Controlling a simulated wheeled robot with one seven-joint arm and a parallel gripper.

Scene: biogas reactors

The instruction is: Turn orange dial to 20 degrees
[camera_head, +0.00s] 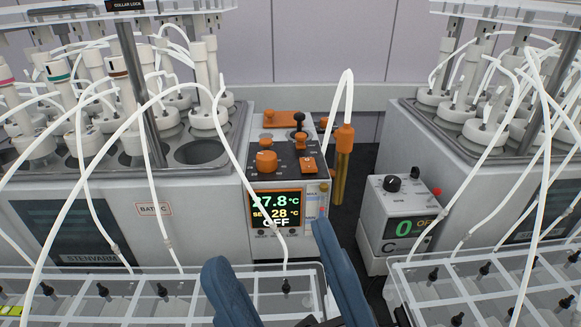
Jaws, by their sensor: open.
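The orange dial (266,161) sits on the dark sloped top panel of the control unit (283,165) in the middle of the view. The display (276,209) below it reads 27.8 °C, with a set value of 28 °C and OFF. My gripper (272,245) has two blue fingers, spread apart and empty, low in the view in front of the unit. The dial is above the fingers in the picture, apart from them. The right finger overlaps the unit's lower right edge.
Orange knobs, a black knob (299,119) and white tubes stand close around the dial. A grey box (402,215) with a black knob stands to the right. Clear racks (170,300) are at the front, and baths with bottles stand on both sides.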

